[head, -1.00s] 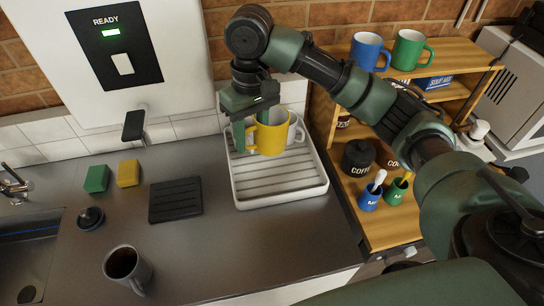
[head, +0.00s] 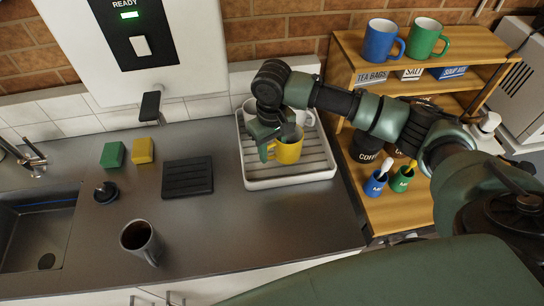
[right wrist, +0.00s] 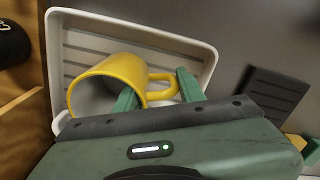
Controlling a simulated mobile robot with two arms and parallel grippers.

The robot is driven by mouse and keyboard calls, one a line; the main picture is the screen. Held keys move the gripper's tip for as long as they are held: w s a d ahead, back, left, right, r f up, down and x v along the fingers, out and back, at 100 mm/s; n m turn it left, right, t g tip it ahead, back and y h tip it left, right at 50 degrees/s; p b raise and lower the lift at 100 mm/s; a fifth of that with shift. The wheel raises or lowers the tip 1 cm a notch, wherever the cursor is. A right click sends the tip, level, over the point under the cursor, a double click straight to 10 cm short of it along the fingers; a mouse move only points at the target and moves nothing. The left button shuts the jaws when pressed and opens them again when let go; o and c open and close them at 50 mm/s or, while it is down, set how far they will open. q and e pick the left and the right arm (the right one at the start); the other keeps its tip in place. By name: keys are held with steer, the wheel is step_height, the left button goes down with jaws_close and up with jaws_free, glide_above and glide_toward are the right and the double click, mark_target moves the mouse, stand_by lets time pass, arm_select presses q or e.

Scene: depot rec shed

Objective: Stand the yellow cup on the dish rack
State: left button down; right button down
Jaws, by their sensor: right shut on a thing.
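The yellow cup (head: 288,152) is upright over the middle of the dish rack (head: 290,182), a white tray with grey slats. My right gripper (head: 268,140) is shut on the cup at its handle side. In the right wrist view the cup (right wrist: 105,78) has its handle between the green fingers (right wrist: 157,92), and the rack (right wrist: 205,55) lies beneath. The cup is at or just above the slats; I cannot tell if it touches. My left gripper is not in view.
A wooden shelf (head: 440,68) stands close to the right. A black mat (head: 188,178) and a dark-filled mug (head: 140,240) are left of the rack.

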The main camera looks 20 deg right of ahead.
mark_target(272, 157)
step_height(272, 157, down, 4)
steer(key=shift+f+p, duration=0.1)
steer(key=shift+p, duration=0.25)
steer(key=c, duration=0.9)
jaws_free()
steer(key=shift+o, duration=0.2)
steer(key=shift+s, duration=0.1)
step_height(272, 157, up, 11)
steer(key=b, duration=0.3)
steer(key=shift+f, duration=0.1)
steer(key=shift+r, duration=0.7)
